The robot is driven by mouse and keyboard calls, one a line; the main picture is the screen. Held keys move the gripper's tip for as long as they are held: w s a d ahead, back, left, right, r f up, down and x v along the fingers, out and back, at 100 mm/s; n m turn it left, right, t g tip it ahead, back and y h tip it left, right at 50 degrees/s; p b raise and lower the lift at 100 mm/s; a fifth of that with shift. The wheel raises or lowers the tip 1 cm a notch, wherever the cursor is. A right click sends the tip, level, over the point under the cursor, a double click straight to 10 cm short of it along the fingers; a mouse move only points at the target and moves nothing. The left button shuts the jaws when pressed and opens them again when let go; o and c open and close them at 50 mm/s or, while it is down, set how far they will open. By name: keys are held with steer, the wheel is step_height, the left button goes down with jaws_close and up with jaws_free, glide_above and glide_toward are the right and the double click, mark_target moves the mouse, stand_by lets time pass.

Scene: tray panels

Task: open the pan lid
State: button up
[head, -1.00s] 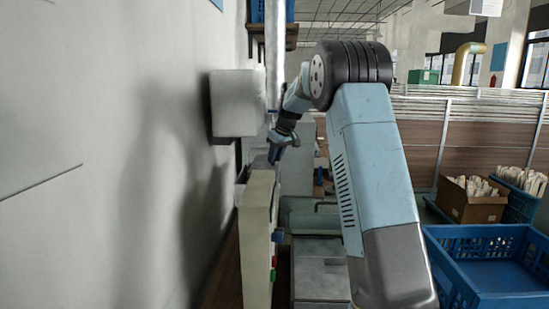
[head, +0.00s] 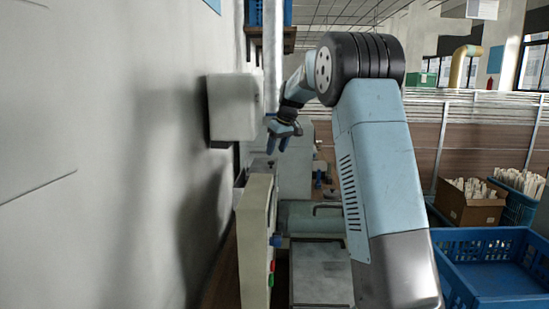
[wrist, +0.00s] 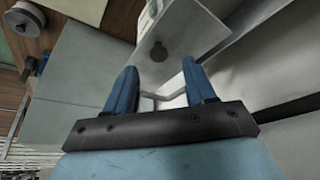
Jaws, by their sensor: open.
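My gripper (head: 279,143) is open and empty, high beside the wall and above the bench. In the wrist view its two blue fingers (wrist: 159,80) are spread apart, with nothing between them. Beyond the fingertips is a grey metal panel (wrist: 180,28) with a dark round knob (wrist: 158,52). The fingers are apart from the knob as far as I can see. I cannot tell for sure which surface is the pan lid. In the head view a flat grey metal top (head: 320,268) lies low in front, partly hidden by my arm.
A beige box with coloured buttons (head: 256,240) stands left of the metal top. A pale wall box (head: 232,108) is close to my gripper's left. A blue crate (head: 490,262) and a cardboard box (head: 468,205) stand at right. A grey-green cylinder (head: 308,217) lies behind the metal top.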

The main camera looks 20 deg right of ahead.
steer(key=v, duration=0.8)
steer(key=shift+s+r, duration=0.1)
